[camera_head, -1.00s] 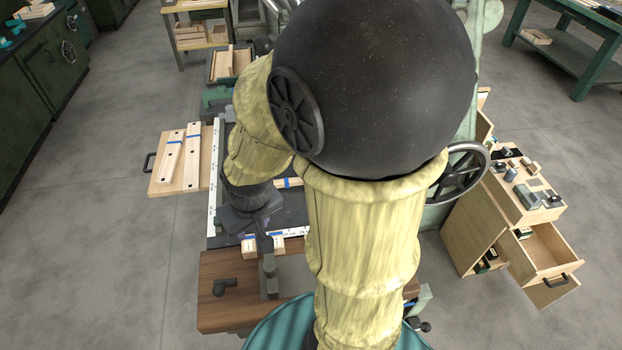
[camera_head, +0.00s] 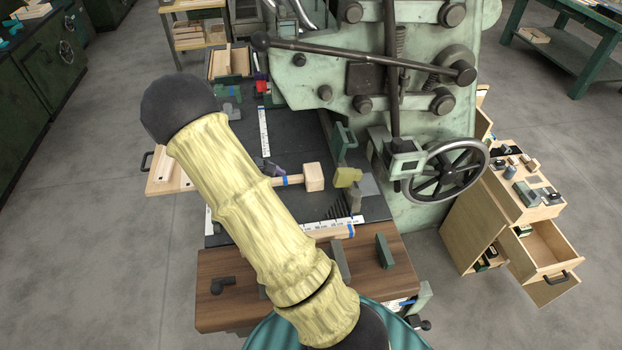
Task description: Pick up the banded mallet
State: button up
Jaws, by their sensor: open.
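The banded mallet (camera_head: 313,177) lies on the dark machine table (camera_head: 289,218). Its pale block head points right and a blue band shows on its handle, close to the head. The handle's left end runs behind my arm. My arm crosses the table from lower right to upper left and hides what is behind it. I cannot make out my gripper; a small dark grey and purplish piece shows at the arm's edge by the handle, but I cannot tell what it is.
A green machine (camera_head: 400,60) with a handwheel (camera_head: 444,171) rises right of the mallet. A yellow-green block (camera_head: 347,177) lies just right of its head. White rulers (camera_head: 264,133) lie on the table. A wooden cabinet (camera_head: 470,222) with an open drawer (camera_head: 543,250) stands at right.

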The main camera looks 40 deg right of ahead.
aim_at(309, 173)
jog(key=w+d+f+n+t+h, duration=0.1)
jog(key=w+d+f+n+h, duration=0.3)
jog(key=w+d+n+h, duration=0.1)
jog(key=shift+w+n+h, duration=0.3)
jog(key=shift+w+n, duration=0.3)
jog(key=shift+w, duration=0.5)
jog(key=shift+f, duration=0.1)
jog(key=shift+s+d+f, duration=0.1)
jog(key=shift+d+f, duration=0.05)
jog(key=shift+d, duration=0.4)
jog(key=p+x, duration=0.1)
jog(key=x, duration=0.4)
jog(key=shift+d+f, duration=0.2)
jog(key=shift+d, duration=0.1)
jog(key=shift+d+p, duration=0.1)
jog(key=shift+p, duration=0.2)
jog(key=shift+d+f, duration=0.1)
jog(key=shift+d, duration=0.2)
jog(key=shift+p+x, duration=1)
jog(key=shift+x, duration=1.15)
